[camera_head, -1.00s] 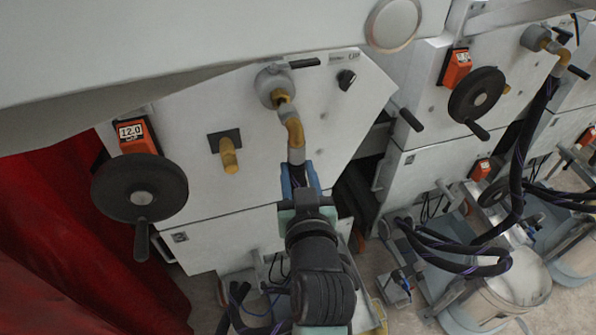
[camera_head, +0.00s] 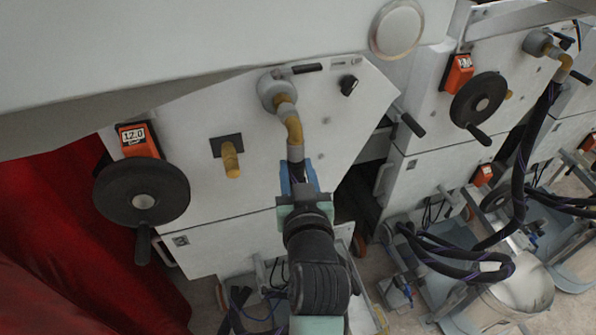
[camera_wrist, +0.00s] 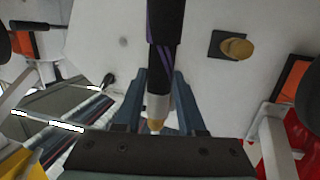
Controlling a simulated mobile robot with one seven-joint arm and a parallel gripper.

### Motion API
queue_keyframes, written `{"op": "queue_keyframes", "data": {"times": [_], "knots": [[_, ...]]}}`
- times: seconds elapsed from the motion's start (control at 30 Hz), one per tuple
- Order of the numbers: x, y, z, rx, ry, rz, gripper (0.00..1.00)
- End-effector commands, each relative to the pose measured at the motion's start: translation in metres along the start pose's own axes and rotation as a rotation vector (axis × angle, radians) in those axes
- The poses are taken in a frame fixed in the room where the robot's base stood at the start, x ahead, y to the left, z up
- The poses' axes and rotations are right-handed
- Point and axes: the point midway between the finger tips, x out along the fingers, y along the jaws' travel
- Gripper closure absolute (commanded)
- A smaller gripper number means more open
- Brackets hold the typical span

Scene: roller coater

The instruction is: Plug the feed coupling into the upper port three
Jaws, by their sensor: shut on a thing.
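The feed coupling (camera_head: 293,132) is a bent brass elbow with a grey collar at its lower end. Its upper end meets the round grey upper port (camera_head: 272,91) on the nearest white panel; whether it is fully seated cannot be told. No port number is readable. My gripper (camera_head: 298,180) is shut on the coupling's lower part, below the elbow. In the wrist view my gripper (camera_wrist: 160,85) has a finger on each side of the black, purple-striped hose (camera_wrist: 163,45) and the grey collar (camera_wrist: 158,105). The elbow is mostly hidden there behind the dark plate.
A brass stub (camera_head: 231,160) on a black square plate is left of the coupling. A black handwheel (camera_head: 120,195) with an orange counter (camera_head: 135,139) stands further left. A black knob (camera_head: 348,84) is to the right. Hoses (camera_head: 455,250) hang at lower right.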

Motion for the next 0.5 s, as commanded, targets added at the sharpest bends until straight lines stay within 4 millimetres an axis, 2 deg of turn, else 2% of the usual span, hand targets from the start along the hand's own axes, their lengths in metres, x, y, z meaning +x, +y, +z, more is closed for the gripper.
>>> {"op": "queue_keyframes", "data": {"times": [0.47,0.5], "knots": [[0.0080,-0.0019,-0.0029,-0.001,0.004,0.000,1.00],[0.0080,-0.0019,-0.0028,-0.001,0.004,0.000,0.56]]}}
